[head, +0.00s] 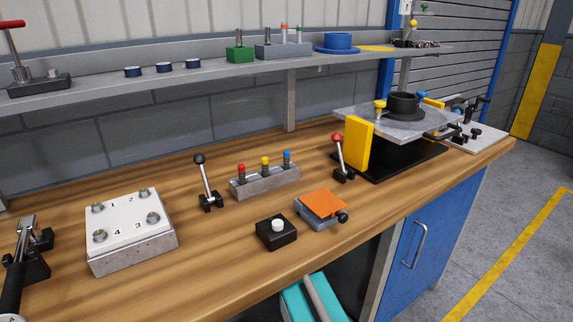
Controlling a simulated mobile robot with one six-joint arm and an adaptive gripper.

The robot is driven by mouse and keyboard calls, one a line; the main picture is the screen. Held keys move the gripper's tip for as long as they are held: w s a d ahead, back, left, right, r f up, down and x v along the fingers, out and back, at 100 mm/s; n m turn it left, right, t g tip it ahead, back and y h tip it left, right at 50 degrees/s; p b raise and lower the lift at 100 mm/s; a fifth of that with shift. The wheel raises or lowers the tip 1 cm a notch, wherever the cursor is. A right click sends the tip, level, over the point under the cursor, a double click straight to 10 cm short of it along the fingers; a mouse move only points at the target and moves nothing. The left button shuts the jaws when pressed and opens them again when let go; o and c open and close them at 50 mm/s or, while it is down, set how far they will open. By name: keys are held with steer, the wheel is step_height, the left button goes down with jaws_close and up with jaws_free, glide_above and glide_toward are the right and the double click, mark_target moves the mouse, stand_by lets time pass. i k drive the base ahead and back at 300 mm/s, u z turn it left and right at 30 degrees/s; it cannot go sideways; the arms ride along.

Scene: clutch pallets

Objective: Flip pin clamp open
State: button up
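No part is marked as the pin clamp, so I cannot tell for sure which one it is. A dark clamp-like fixture (35,266) with a silver arm and a black handle stands at the left edge, partly cut off. A black-knobbed lever (204,178) stands tilted on a small black base on the bench. A red-knobbed lever (339,153) stands on a similar base beside a yellow block. More black clamp-like parts (474,133) sit on a pale plate at the far right. I cannot make out my gripper in the head view.
A white block numbered 1 to 4 (128,222), a grey block with coloured pins (266,184), a black button box (277,236) and an orange plate (321,203) stand on the wooden bench (215,265). A raised grey pallet (368,118) is at right. A shelf (230,77) overhangs the back.

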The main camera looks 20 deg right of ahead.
mark_target(199, 159)
steer(key=u, duration=0.3)
steer(key=k, duration=1.05)
steer(key=z, duration=0.3)
